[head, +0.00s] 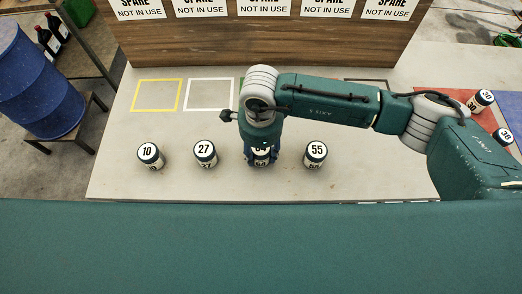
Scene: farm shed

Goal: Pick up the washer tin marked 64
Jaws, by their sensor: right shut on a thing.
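The washer tin marked 64 (261,161) stands in the row on the grey table, a white-labelled tin with a dark body. My right gripper (262,148) is directly above it, pointing down and shut on it. My wrist and gripper hide most of its top, so its number shows only in part. I cannot tell whether the tin is touching the table. My left gripper does not show.
Tins marked 10 (150,154), 27 (205,152) and 55 (315,153) stand on the grey table (120,185) beside it. Behind are yellow (157,95) and white (209,95) outlined squares. Two tins marked 30 (481,100) and 38 (503,136) stand right.

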